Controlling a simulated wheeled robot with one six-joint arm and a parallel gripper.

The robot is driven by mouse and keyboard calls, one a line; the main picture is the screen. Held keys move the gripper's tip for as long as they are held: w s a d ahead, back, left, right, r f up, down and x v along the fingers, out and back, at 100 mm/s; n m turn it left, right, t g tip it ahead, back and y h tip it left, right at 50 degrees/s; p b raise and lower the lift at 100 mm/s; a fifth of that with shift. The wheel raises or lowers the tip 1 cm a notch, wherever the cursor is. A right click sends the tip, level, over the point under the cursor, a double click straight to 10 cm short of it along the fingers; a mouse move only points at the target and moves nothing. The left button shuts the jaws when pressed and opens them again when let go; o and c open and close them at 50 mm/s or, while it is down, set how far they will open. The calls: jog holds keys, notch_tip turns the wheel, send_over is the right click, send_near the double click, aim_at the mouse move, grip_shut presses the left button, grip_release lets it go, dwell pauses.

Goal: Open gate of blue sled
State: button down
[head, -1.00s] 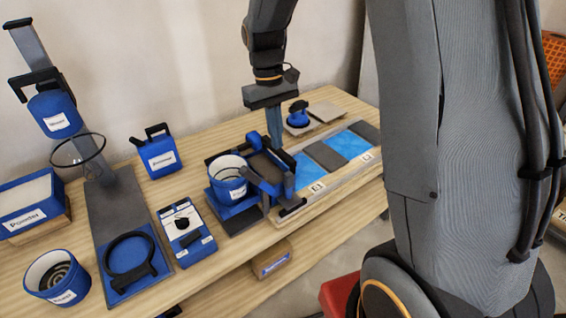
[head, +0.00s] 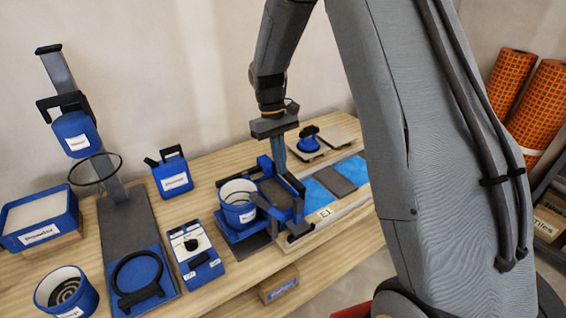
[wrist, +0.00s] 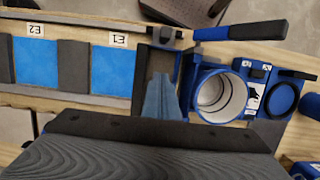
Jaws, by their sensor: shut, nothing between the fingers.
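The blue sled (head: 297,206) sits at the left end of the tile strip on the table. It has a dark tray (head: 272,190) and a blue-and-white cup (head: 238,203) at its left side. In the wrist view the sled (wrist: 187,72) shows beside the cup (wrist: 222,97). A lever with a black handle (wrist: 255,31) and blue base crosses near the sled; I cannot tell surely whether it is the gate. My gripper (head: 281,172) points down at the sled's tray, fingers shut and empty. The fingers (wrist: 161,98) hide part of the tray. Contact cannot be told.
Blue tiles with grey strips between them (head: 338,180) run to the right. A control box (head: 192,248), a jug (head: 172,176), a stand (head: 120,215) and a powder bin (head: 38,220) crowd the left. A blue suction handle (head: 309,140) stands behind.

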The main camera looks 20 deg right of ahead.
aim_at(297, 212)
jog(key=s+d+f+p, duration=0.1)
jog(key=s+f+p, duration=0.1)
jog(key=s+f, duration=0.3)
jog(key=shift+s+d+f+p, duration=0.25)
jog(key=shift+d+f+p, duration=0.15)
jog(key=shift+f, duration=0.45)
